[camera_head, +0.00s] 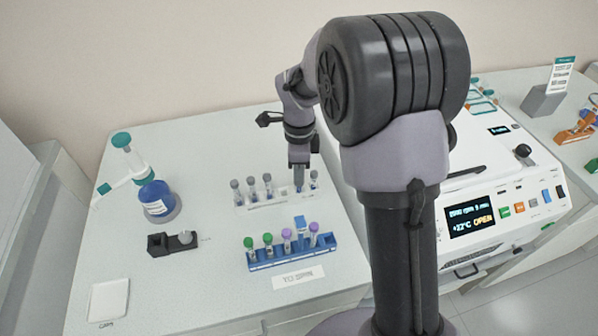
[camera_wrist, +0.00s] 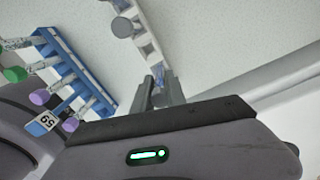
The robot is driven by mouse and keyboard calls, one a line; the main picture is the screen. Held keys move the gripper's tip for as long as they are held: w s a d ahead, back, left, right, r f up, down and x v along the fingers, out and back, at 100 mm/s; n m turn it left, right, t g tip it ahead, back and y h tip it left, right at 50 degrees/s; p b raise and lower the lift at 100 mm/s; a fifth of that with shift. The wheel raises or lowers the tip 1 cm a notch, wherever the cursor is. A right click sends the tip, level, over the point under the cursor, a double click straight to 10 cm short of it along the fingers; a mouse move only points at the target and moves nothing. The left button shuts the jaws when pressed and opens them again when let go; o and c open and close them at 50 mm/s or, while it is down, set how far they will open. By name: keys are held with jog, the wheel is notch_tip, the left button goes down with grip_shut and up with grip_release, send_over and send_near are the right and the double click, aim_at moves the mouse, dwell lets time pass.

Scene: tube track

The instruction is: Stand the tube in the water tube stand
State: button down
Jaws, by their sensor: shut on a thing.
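The water tube stand appears to be the white rack (camera_head: 268,204), with several grey-capped tubes upright in it. It also shows in the wrist view (camera_wrist: 148,38), beyond the fingers. My gripper (camera_head: 299,182) points down over the right part of this rack. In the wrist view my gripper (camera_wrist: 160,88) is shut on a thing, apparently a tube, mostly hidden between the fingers. I cannot tell whether its lower end is inside a hole of the rack. A grey-capped tube (camera_head: 314,176) stands just right of my gripper.
A blue rack (camera_head: 288,263) with green- and purple-capped tubes stands in front, behind a label card (camera_head: 298,277). A white machine (camera_head: 500,215) with a lit screen stands at right.

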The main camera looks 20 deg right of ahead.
jog(key=shift+f, duration=0.3)
jog(key=c, duration=1.3)
grip_release()
notch_tip(320, 180, up, 17)
jog(key=p, duration=0.5)
jog(key=shift+r+p, duration=0.2)
jog(key=shift+p, duration=0.1)
jog(key=shift+s, duration=0.1)
